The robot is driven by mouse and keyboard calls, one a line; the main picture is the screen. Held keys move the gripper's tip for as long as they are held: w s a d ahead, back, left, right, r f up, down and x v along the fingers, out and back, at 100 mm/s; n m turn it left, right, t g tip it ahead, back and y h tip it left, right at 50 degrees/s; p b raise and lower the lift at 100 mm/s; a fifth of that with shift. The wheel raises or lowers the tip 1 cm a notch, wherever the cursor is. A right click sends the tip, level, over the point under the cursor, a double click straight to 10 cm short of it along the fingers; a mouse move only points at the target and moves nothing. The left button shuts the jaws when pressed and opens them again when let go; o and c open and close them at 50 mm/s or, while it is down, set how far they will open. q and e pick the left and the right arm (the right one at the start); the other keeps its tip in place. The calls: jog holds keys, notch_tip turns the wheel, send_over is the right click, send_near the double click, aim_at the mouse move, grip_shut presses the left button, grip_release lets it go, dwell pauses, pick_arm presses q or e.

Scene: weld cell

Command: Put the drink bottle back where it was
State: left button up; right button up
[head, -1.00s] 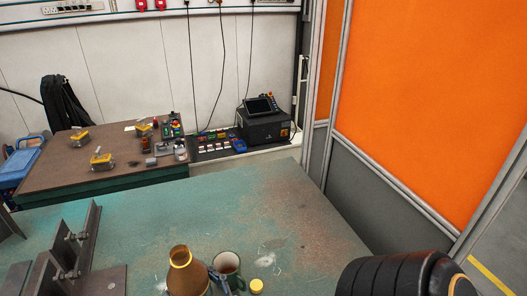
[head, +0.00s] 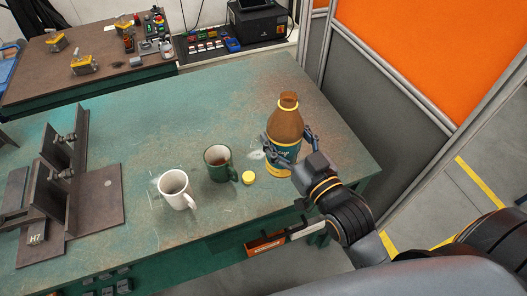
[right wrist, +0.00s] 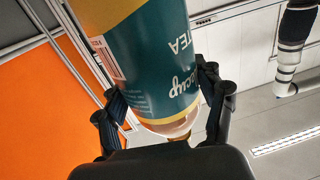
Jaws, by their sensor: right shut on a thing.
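The drink bottle (head: 285,126) is amber-brown with a teal label and an open, yellow-ringed neck. It stands near upright at the right part of the green table (head: 330,165). My right gripper (head: 290,146) is shut on its lower half, with a finger on either side. Whether its base touches the table is unclear. In the right wrist view the bottle (right wrist: 150,65) fills the space between the fingers (right wrist: 165,108), its label lettering upside down. My left gripper is out of view.
A yellow cap (head: 249,178), a green mug (head: 217,165) with brown liquid and a white mug (head: 174,190) stand left of the bottle. Steel brackets (head: 65,160) occupy the table's left. The table behind the mugs is clear. An orange partition (head: 410,50) rises at right.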

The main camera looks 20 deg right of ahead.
jog(key=shift+w+d, duration=0.2)
jog(key=shift+w, duration=0.2)
jog(key=w+a+f+p, duration=0.1)
jog(key=w+a+f, duration=0.1)
jog(key=w+f, duration=1)
jog(key=shift+w+f, duration=0.3)
jog(key=shift+w, duration=0.65)
jog(key=shift+f, duration=0.1)
jog(key=o, duration=1.6)
jog(key=shift+f, duration=0.1)
